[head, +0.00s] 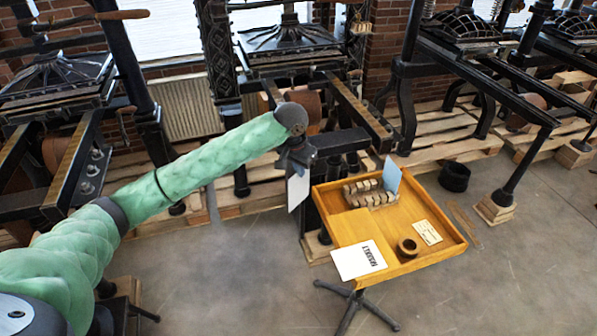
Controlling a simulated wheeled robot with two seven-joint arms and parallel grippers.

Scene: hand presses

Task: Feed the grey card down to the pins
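My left gripper (298,167) is at the end of the green arm that comes in from the left. It is left of the wooden tray and in front of the middle press. A pale grey card (298,190) hangs upright below its fingers, and the gripper appears shut on it. The fingers are small and dark here. I cannot make out the pins in this view. My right gripper is not in view.
The wooden tray (447,256) stands on a dark leg. It holds several small blocks (370,198), a blue card (392,175), a tape roll (408,247), a cream label (428,232) and a printed white sheet (358,260). Iron presses (290,40) stand behind on pallets.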

